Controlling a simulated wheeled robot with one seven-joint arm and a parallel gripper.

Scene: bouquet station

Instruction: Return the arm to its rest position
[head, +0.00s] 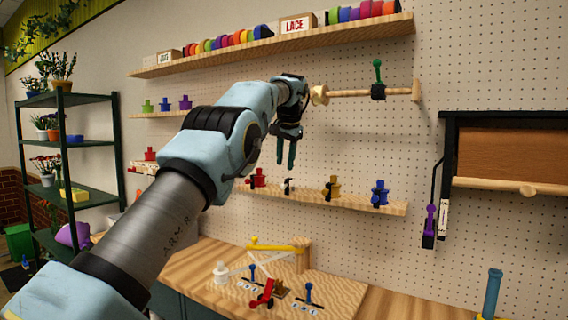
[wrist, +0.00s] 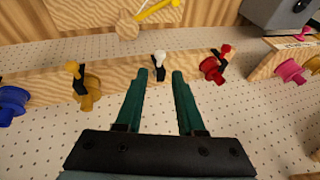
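My arm reaches from the lower left across the head view, with my gripper (head: 287,150) hanging fingers-down in front of the pegboard wall. In the wrist view my gripper (wrist: 160,80) has two green fingers standing apart with nothing between them. Beyond the fingertips, a small white-topped peg (wrist: 159,62) stands at the lower shelf, apart from the fingers as far as I can tell. It also shows in the head view (head: 288,186) just below my gripper.
The lower shelf (head: 310,197) holds red (head: 257,178), yellow (head: 332,188) and blue (head: 380,194) spools. A wooden rod (head: 350,92) sticks out right of my wrist. Below is a workbench (head: 340,290) with a yellow-armed fixture (head: 275,245). A plant rack (head: 65,150) stands left.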

